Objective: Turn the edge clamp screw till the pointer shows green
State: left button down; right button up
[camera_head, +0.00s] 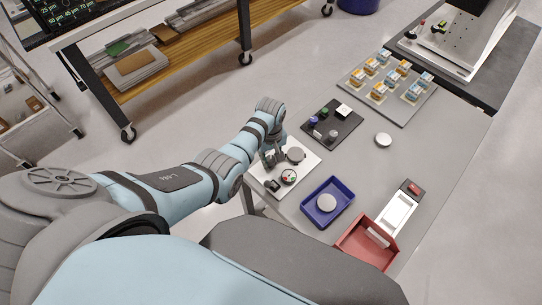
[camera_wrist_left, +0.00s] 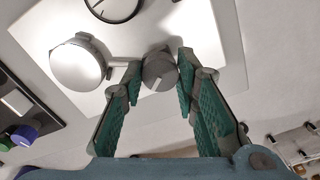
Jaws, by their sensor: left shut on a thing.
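The white fixture plate (camera_head: 269,168) lies at the table's left edge. It carries a round grey mirror mount (camera_head: 295,154) and a small dial (camera_head: 289,176); the dial's pointer is too small to read. In the left wrist view, the edge clamp screw (camera_wrist_left: 158,72) is a grey knob with a white mark, beside the round mount (camera_wrist_left: 77,65). My left gripper (camera_wrist_left: 159,72) has its green-padded fingers on both sides of this knob and is shut on it. In the head view my left gripper (camera_head: 270,157) partly hides the knob. The dial (camera_wrist_left: 113,8) is cut off at the top.
A dark tray (camera_head: 345,124) with small coloured parts stands behind the plate. A blue tray (camera_head: 343,188) with a pale disc and a red bin (camera_head: 352,244) are nearer. A board of small boxes (camera_head: 412,108) and a loose disc (camera_head: 383,139) lie farther back.

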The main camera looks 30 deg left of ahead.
aim_at(270, 159)
pick_arm(q)
jog(key=shift+m, duration=0.5)
jog(key=c, duration=1.2)
grip_release()
jog(key=shift+c, duration=0.2)
notch_tip(270, 159, up, 12)
